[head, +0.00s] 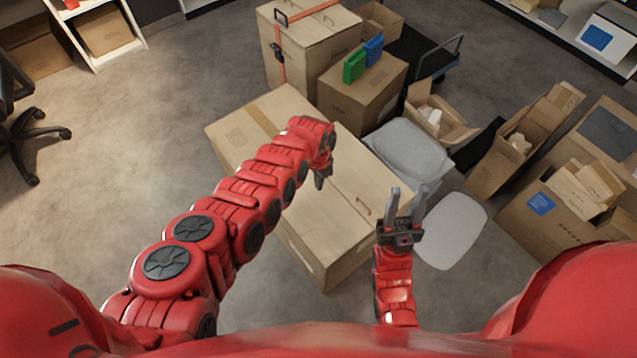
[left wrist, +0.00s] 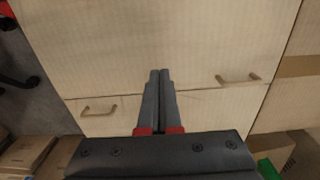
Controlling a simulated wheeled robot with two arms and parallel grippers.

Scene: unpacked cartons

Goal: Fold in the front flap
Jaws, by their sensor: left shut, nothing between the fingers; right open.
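A large brown carton (head: 380,190) stands in the middle of the head view. A panel with a tape strip (head: 260,120) extends at the far left. I cannot tell which panel is the front flap. My left gripper (head: 320,182) is over the carton top, pointing down. In the left wrist view its fingers (left wrist: 160,72) are together and empty over the panels, near the seam (left wrist: 200,92); contact is unclear. My right gripper (head: 408,190) is open and empty at the carton's right edge.
A carton with green and blue boxes (head: 360,88) and a strapped carton (head: 300,45) stand behind.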

